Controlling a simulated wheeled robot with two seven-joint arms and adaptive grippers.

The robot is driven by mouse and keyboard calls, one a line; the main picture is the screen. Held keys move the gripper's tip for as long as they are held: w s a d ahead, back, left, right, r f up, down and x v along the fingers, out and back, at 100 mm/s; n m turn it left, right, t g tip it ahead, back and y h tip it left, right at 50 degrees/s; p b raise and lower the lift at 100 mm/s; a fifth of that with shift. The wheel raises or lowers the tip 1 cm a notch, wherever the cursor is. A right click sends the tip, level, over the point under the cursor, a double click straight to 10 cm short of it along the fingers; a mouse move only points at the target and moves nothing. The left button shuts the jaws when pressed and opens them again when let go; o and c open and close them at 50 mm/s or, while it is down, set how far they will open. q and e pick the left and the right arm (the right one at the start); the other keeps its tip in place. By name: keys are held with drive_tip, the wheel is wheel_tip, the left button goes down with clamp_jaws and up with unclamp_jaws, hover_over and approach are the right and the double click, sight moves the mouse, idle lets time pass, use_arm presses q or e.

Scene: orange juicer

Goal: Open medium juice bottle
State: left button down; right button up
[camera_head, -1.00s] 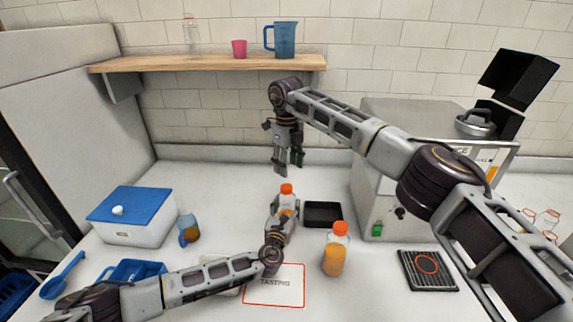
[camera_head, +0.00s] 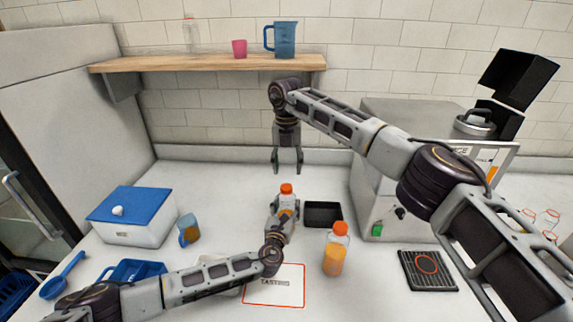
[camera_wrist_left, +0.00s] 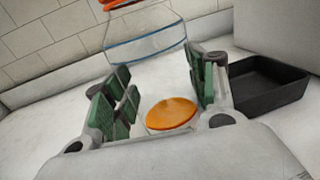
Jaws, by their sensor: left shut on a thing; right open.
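A clear juice bottle with an orange cap (camera_head: 287,189) stands upright on the counter. My left gripper (camera_head: 284,213) is shut on its body from the front. In the left wrist view, the clear bottle wall with a blue line (camera_wrist_left: 146,38) shows beyond the green finger pads, and a round orange surface (camera_wrist_left: 171,113) shows between them. The orange cap is mostly cut off by the top edge there. My right gripper (camera_head: 287,171) is open and empty, pointing down above the cap with a gap between. Its two fingers are spread left and right.
A second orange-capped bottle with juice (camera_head: 335,256) stands at the front right. A black tray (camera_head: 322,224) lies right of the held bottle. The juicer (camera_head: 378,185) stands behind right. A blue-lidded box (camera_head: 131,216) and a blue mug (camera_head: 188,231) stand left. A shelf (camera_head: 205,64) hangs behind.

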sight(286, 187)
drive_tip(key=m, duration=0.4)
drive_tip(key=shift+a+m, duration=0.1)
drive_tip(key=shift+m, duration=0.3)
drive_tip(key=m, duration=0.4)
drive_tip(key=shift+m, duration=0.4)
drive_tip(key=m, duration=0.4)
drive_tip(key=shift+m, duration=2.3)
drive_tip(key=shift+f, duration=0.15)
drive_tip(key=shift+f, duration=3.9)
drive_tip(key=c, duration=1.1)
